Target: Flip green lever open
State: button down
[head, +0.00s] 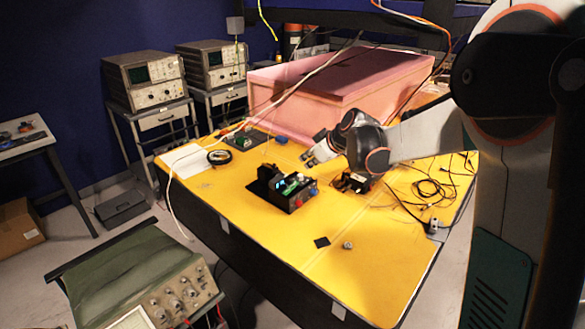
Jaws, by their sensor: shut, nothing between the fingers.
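I cannot pick out a green lever for certain. A small black device (277,192) with green parts on top stands on the yellow table, and the green parts are too small to tell whether one is a lever. A smaller green board (243,142) lies farther back, near the pink foam enclosure (345,92). My gripper (307,160) reaches in from the right, above and behind the black device and in front of the enclosure. It looks shut and empty, apart from the black device.
A pale cable (285,90) runs over the enclosure. Old instruments (144,80) stand behind left.

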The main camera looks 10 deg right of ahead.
jog(key=shift+w+f, duration=0.1)
jog(key=shift+w, duration=0.3)
jog(key=b, duration=0.3)
send_over(295, 185)
jog(key=s, duration=0.1)
jog(key=f, duration=0.6)
jog(key=shift+a+f, duration=0.25)
jog(key=shift+f, duration=0.15)
jog(key=shift+w+d+f, duration=0.1)
jog(key=shift+w+f, duration=0.1)
jog(key=shift+f, duration=0.45)
jog(key=shift+w+d+f, duration=0.1)
jog(key=shift+w+f, duration=0.05)
jog(key=shift+f, duration=0.45)
jog(key=shift+d+f+b, duration=0.1)
jog(key=shift+f+b, duration=0.25)
jog(key=shift+f, duration=0.45)
